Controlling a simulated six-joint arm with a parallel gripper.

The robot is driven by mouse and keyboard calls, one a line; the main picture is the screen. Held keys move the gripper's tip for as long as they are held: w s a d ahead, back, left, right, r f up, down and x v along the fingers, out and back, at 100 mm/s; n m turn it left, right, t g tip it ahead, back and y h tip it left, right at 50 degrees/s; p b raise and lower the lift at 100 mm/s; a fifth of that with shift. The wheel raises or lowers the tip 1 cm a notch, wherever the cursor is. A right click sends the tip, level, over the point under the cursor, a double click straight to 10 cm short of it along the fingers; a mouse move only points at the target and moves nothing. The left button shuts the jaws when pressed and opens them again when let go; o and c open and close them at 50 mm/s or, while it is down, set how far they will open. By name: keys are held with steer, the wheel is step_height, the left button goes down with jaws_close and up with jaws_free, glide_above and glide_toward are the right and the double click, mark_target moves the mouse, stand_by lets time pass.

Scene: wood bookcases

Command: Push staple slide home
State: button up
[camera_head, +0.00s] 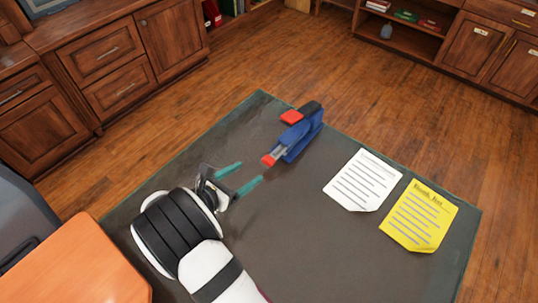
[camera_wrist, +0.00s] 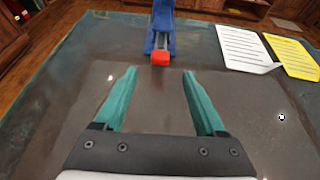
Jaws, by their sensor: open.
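A blue stapler (camera_head: 302,133) lies near the far edge of the dark table. Its metal staple slide (camera_head: 279,152) sticks out of the near end, toward my gripper, and has a red tip (camera_head: 268,160). A second red part shows at the stapler's left side. My gripper (camera_head: 245,177) is open and empty, with its teal fingers pointing at the stapler and short of it. In the wrist view the red tip (camera_wrist: 160,59) is ahead of the fingers, between their lines, and the blue body (camera_wrist: 163,20) is cut off at the top.
A white sheet of printed text (camera_head: 362,180) and a yellow one (camera_head: 419,216) lie on the table (camera_head: 300,260) to the right of the stapler. The surface between my gripper and the stapler is clear. Wooden cabinets stand beyond, across the floor.

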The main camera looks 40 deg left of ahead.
mark_target(267, 160)
steer(key=x, duration=0.9)
steer(key=shift+w, duration=0.1)
jaws_close()
steer(key=shift+d, duration=0.1)
stand_by(0.8)
